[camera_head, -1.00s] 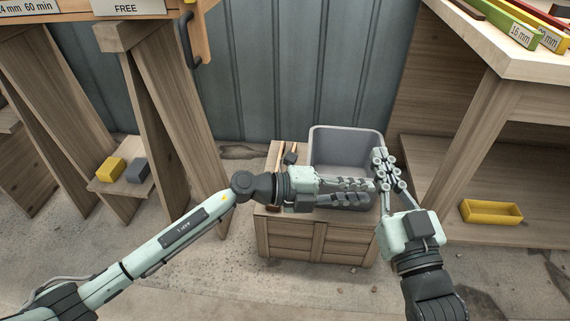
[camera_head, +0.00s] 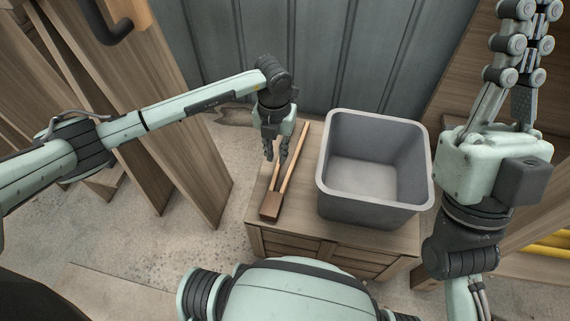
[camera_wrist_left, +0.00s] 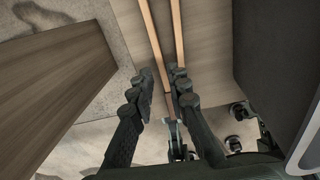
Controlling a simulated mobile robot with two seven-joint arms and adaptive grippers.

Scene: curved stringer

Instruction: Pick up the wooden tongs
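The wooden tongs (camera_head: 271,205) lie on the left part of a wooden crate top, with a brown block end toward me and two thin arms spread apart toward the back. My left gripper (camera_head: 276,154) points down over the arms of the tongs. I see no clear grip on the tongs. My right gripper (camera_head: 530,30) is raised at the upper right, away from the tongs; its fingers lie near each other and their opening is unclear.
A grey open bin (camera_head: 372,205) stands on the crate (camera_head: 290,232) just right of the tongs and looks empty. Wooden trestle legs (camera_head: 165,110) stand to the left. A grey metal wall (camera_head: 310,50) is behind.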

